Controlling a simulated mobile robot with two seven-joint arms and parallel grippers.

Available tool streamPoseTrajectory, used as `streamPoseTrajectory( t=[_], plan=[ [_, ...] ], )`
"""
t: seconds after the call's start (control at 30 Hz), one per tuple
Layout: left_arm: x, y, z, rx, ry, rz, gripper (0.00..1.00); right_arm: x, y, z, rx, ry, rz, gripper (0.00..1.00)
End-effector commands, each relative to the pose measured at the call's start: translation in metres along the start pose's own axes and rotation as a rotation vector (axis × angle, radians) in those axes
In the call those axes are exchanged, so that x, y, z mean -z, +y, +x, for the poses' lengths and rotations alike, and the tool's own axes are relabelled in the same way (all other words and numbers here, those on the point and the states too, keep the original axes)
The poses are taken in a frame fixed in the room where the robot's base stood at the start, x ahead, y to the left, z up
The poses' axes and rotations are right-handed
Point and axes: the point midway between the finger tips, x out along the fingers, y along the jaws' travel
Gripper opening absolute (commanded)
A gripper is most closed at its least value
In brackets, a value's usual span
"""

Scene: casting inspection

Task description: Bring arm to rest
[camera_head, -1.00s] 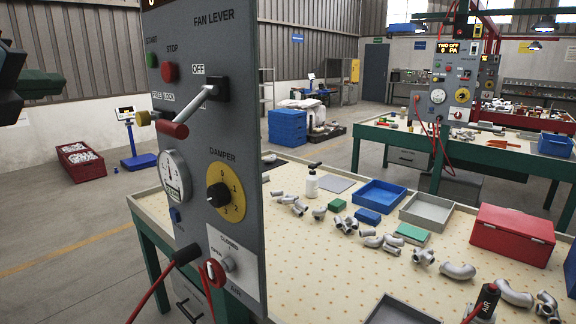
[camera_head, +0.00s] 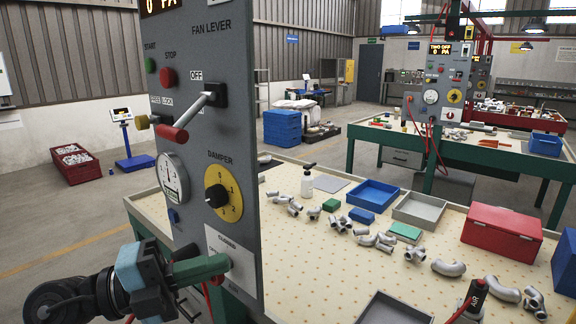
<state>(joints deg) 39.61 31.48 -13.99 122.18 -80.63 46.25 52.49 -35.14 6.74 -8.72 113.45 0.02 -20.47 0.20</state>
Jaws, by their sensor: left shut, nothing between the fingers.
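My left arm comes in at the lower left. Its left gripper (camera_head: 212,267) has green fingers pointing right, shut and empty. The fingers are in front of the lower part of the grey control panel (camera_head: 222,140). They overlap the white label plate (camera_head: 236,262) and hide part of it; whether they touch the panel I cannot tell. The fan lever (camera_head: 196,112) with its red grip slants down to the left, clear of the gripper. My right gripper is not in view.
The yellow damper dial (camera_head: 223,193) and a round gauge (camera_head: 172,177) sit above the gripper. Red hoses hang below it. The worktable (camera_head: 325,255) behind holds grey pipe fittings, trays and a red box (camera_head: 502,233). Floor at the left is open around a red crate (camera_head: 74,163).

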Motion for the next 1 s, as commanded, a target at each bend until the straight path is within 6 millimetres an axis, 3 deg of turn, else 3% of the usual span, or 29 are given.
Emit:
streamPoseTrajectory(
  t=[0.27,0.37,0.57,0.77,0.9,1.0],
  plan=[
    [-0.005,0.065,-0.027,0.353,-0.178,-0.425,0.00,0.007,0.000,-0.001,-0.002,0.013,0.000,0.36],
    [-0.010,0.101,-0.046,0.441,-0.309,-0.584,0.00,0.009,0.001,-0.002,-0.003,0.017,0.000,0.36],
    [-0.004,0.199,-0.095,0.523,-0.645,-0.904,0.00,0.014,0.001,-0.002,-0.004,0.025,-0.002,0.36],
    [0.044,0.309,-0.147,0.476,-0.993,-1.209,0.00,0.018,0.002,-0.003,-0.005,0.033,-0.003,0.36],
    [0.099,0.374,-0.179,0.390,-1.202,-1.400,0.00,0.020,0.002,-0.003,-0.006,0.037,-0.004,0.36],
    [0.143,0.409,-0.197,0.316,-1.324,-1.520,0.00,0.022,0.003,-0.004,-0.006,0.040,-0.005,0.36]
  ],
)
